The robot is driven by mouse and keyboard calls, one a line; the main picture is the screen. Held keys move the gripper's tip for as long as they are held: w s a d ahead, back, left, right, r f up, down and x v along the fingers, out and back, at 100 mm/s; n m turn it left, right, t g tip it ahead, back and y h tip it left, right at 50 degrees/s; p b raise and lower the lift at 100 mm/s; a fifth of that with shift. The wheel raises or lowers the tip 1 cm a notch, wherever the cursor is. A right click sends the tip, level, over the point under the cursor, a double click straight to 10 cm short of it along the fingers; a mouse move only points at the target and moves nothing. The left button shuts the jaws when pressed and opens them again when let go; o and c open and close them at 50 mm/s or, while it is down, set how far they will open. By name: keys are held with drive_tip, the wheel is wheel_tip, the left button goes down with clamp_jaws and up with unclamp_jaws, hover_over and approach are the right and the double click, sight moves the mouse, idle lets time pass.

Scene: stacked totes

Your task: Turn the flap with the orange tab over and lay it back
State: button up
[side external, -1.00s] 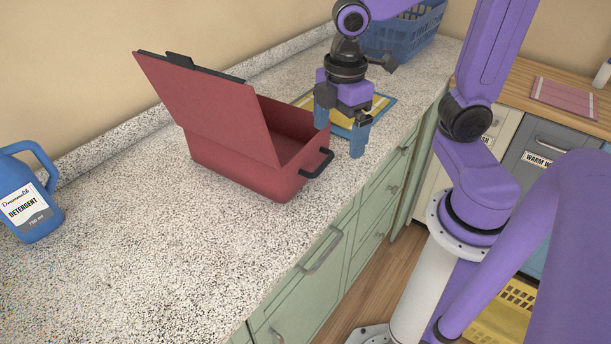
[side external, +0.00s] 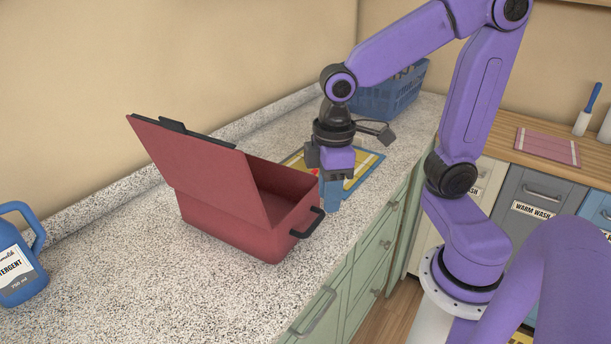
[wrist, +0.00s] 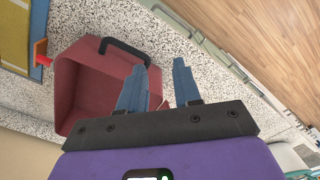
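The orange tab (wrist: 40,50) shows in the wrist view at the edge of a yellow, grey and blue flat piece (wrist: 14,38), close to the red tote. In the side view this flat piece (side external: 366,166) lies on the counter behind the tote, and a small orange spot (side external: 315,171) shows on it. I cannot tell how the tab is joined to it. My gripper (side external: 332,205) points down by the tote's right end, near its black handle. In the wrist view my gripper (wrist: 160,65) has its blue fingers apart, with nothing seen between them.
The red tote (side external: 235,225) has its lid (side external: 190,155) raised and leaning left; it looks empty. A blue basket (side external: 390,97) stands at the back. A blue detergent bottle (side external: 15,265) stands at left. The speckled counter (side external: 110,270) is clear in front.

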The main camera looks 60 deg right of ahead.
drive_tip(key=w+d+r+m, duration=0.1)
drive_tip(key=w+d+m, duration=0.15)
drive_tip(key=w, duration=0.35)
drive_tip(key=w+d+r+m, duration=0.1)
drive_tip(key=w+d+m, duration=0.1)
drive_tip(key=w+d, duration=0.3)
drive_tip(key=w+d+r+m, duration=0.1)
drive_tip(key=w+d+m, duration=0.1)
drive_tip(key=w+d, duration=0.35)
drive_tip(key=w+d+m, duration=0.3)
drive_tip(key=d, duration=0.5)
drive_tip(key=shift+n, duration=0.25)
wheel_tip(320, 180, down, 17)
drive_tip(key=shift+w+d+f, duration=0.1)
clamp_jaws()
idle(0.3)
